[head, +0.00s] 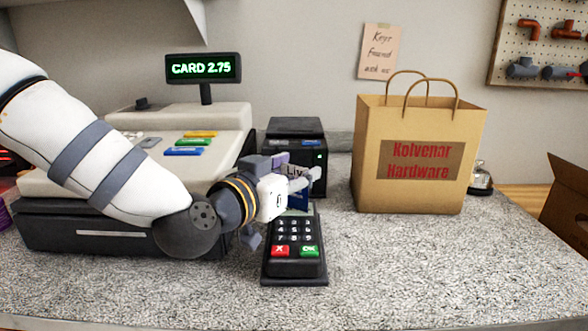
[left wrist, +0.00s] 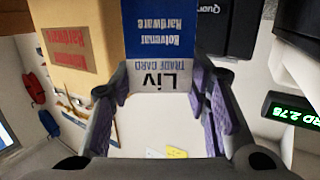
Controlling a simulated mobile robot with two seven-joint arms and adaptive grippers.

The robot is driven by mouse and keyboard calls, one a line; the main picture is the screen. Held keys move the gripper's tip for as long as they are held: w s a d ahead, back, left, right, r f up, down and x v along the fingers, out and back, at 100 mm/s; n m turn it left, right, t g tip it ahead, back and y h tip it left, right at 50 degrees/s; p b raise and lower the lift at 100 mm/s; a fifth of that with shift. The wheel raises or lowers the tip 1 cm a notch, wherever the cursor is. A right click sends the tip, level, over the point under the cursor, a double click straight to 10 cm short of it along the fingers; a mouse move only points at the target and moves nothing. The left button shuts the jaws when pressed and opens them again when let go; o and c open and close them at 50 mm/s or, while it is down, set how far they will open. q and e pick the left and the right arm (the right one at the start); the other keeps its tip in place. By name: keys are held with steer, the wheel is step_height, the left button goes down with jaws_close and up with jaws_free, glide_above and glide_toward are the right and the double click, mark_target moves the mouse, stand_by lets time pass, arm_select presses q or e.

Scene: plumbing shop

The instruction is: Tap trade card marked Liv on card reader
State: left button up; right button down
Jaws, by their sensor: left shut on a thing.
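The trade card marked Liv (head: 296,171) is white and blue. In the left wrist view the card (left wrist: 165,40) shows "Liv", "TRADE CARD" and a blue part reading "Kolvenar Hardware". My left gripper (head: 296,177) is shut on it, with the purple-padded fingers (left wrist: 168,92) either side of its white end. The black card reader (head: 293,259) lies on the counter with its keypad, red X key and green OK key in view. The card is at the reader's far end and hides its top part. I cannot tell whether they touch. My right gripper is not in view.
A cash register (head: 232,118) stands left, its display (head: 203,68) reading "CARD 2.75". A black printer-like box (head: 297,131) stands behind the reader. A paper bag (head: 412,190) is at the right, with a bell (head: 481,180) behind it. The front-right counter (head: 430,265) is clear.

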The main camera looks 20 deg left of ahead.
arm_select(q)
steer(key=shift+r, duration=1)
steer(key=s+d+r, duration=0.1)
steer(key=s+r, duration=0.2)
steer(key=r, duration=0.6)
steer(key=shift+s, duration=0.4)
steer(key=shift+d, duration=0.1)
